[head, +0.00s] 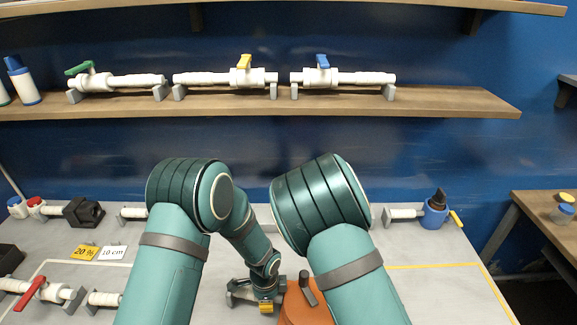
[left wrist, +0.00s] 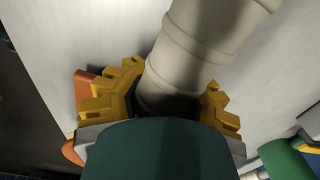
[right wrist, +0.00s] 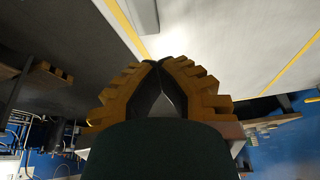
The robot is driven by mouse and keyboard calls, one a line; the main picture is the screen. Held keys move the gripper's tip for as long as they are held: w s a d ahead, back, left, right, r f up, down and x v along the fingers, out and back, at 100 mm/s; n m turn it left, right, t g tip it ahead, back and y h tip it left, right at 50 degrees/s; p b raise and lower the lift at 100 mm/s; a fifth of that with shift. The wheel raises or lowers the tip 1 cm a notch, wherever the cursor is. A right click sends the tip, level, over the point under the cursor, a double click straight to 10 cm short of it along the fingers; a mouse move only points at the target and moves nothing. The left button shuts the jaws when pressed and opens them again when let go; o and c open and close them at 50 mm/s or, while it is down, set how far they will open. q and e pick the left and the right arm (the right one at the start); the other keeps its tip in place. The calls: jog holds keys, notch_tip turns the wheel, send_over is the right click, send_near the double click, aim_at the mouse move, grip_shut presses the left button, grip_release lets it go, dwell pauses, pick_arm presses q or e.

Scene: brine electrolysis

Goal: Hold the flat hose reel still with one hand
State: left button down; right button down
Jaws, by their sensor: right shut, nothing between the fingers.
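An orange object (head: 303,308) with a grey upright peg (head: 308,290), likely the flat hose reel, shows at the bottom of the head view, partly behind my right arm. My left gripper (head: 262,296) is just left of it, low over the bench. In the left wrist view its yellow fingers (left wrist: 180,98) stand apart on either side of a pale grey ribbed cylinder (left wrist: 195,50). I cannot tell whether they press on it. Orange (left wrist: 84,88) shows behind the left finger. My right gripper (right wrist: 158,64) is shut and empty in the right wrist view; it is hidden in the head view.
The pale bench (head: 440,290) holds white pipe pieces, a red-handled valve (head: 35,290), dark blocks (head: 84,212) and a blue fitting (head: 435,212). A shelf (head: 440,101) above carries several valves. A side table (head: 545,205) stands at right.

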jog(key=shift+w+d, duration=0.1)
jog(key=shift+w, duration=0.1)
jog(key=c, duration=1.2)
grip_release()
jog(key=shift+r, duration=0.15)
jog(key=shift+r, duration=3.4)
jog(key=shift+o, duration=1)
